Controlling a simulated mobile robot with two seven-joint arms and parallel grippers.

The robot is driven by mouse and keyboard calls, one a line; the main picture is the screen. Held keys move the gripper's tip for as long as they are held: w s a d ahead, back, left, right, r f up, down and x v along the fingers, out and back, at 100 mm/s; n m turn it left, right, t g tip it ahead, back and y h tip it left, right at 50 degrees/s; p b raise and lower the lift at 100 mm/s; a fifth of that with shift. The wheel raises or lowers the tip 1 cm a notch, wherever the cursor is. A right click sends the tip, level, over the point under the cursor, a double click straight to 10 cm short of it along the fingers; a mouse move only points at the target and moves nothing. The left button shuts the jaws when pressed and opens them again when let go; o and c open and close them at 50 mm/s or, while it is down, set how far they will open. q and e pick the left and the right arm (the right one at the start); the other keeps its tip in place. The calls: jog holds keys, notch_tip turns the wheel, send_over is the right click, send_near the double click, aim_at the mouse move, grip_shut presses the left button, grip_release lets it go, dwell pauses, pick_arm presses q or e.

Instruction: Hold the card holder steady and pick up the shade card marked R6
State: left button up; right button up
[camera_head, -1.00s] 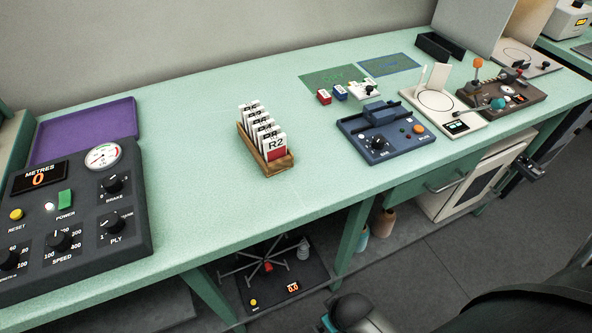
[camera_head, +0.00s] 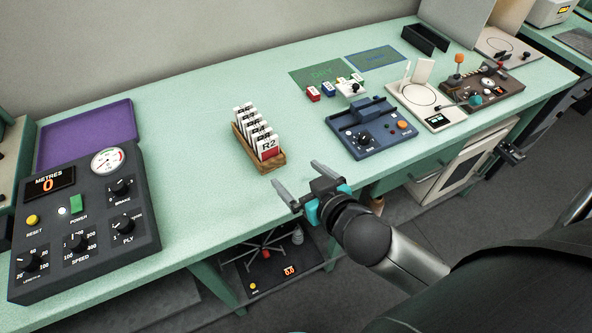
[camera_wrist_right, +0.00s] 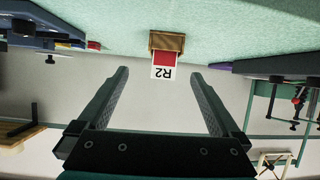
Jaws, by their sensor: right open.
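The wooden card holder (camera_head: 240,148) stands on the green bench with several white shade cards upright in a row. The front card (camera_head: 267,147) reads R2 and has a red patch; the marks on the cards behind are too small or covered to read, so I cannot tell which is R6. My right gripper (camera_head: 304,180) is open and empty, in front and to the right of the holder, apart from it. In the right wrist view the holder (camera_wrist_right: 167,41) and the R2 card (camera_wrist_right: 163,72) show upside down beyond the open fingers (camera_wrist_right: 160,85). My left gripper is not in view.
A dark control box (camera_head: 85,215) and a purple tray (camera_head: 88,132) stand at the left. A blue device (camera_head: 368,130) stands right of the holder, with small coloured blocks (camera_head: 313,94) behind it. The bench around the holder is clear.

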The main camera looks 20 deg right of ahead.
aim_at(270, 153)
jog(key=shift+w+a+r+y, duration=0.25)
jog(key=shift+a+y, duration=0.05)
jog(key=shift+w, duration=0.25)
jog(key=b+x, duration=0.2)
jog(key=x, duration=1.2)
jog(key=shift+w+a, duration=0.1)
jog(key=shift+w, duration=0.25)
